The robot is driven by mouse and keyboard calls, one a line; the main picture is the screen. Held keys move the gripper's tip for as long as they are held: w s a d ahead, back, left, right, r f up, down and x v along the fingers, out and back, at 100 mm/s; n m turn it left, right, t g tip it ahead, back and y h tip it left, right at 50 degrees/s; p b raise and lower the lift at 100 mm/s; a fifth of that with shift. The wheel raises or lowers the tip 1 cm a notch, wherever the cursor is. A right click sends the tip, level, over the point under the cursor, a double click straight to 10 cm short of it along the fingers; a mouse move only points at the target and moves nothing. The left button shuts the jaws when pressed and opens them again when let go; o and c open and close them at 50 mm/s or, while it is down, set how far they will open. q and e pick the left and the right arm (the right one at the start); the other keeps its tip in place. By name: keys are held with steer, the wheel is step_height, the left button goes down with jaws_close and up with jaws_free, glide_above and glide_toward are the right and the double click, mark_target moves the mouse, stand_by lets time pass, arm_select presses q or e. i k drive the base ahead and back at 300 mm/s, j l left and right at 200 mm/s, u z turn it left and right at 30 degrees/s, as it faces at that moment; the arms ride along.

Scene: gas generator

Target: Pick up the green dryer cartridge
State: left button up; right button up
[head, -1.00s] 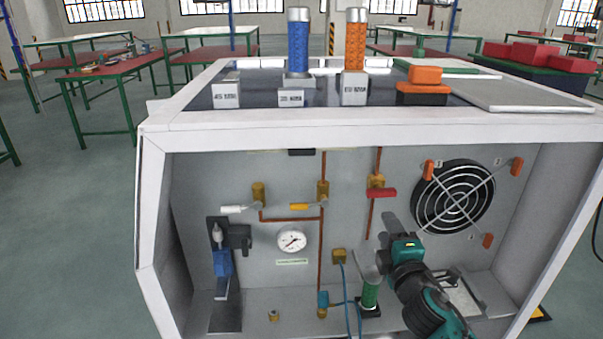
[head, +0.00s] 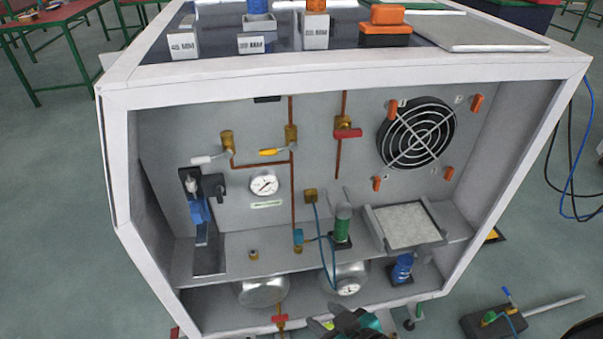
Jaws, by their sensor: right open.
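The green dryer cartridge (head: 342,229) stands upright in a small black base on the shelf inside the open cabinet, right of centre. Its top looks greyish. A blue hose hangs just to its left. My right gripper (head: 334,322) shows at the bottom edge of the head view, in front of the cabinet and well below the cartridge in the picture. It is open, apart from the cartridge, and partly cut off by the frame. My left gripper is not in view.
A tray (head: 406,226) is right of the cartridge, with a fan (head: 416,134) behind. A blue cylinder (head: 402,268) and round metal tanks (head: 263,290) sit below the shelf. The white cabinet frame (head: 340,70) borders the opening.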

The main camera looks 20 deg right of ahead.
mark_target(344, 210)
steer(key=l+u, duration=0.45)
steer(key=l, duration=0.2)
steer(key=l+u, duration=0.4)
steer(key=l, duration=0.3)
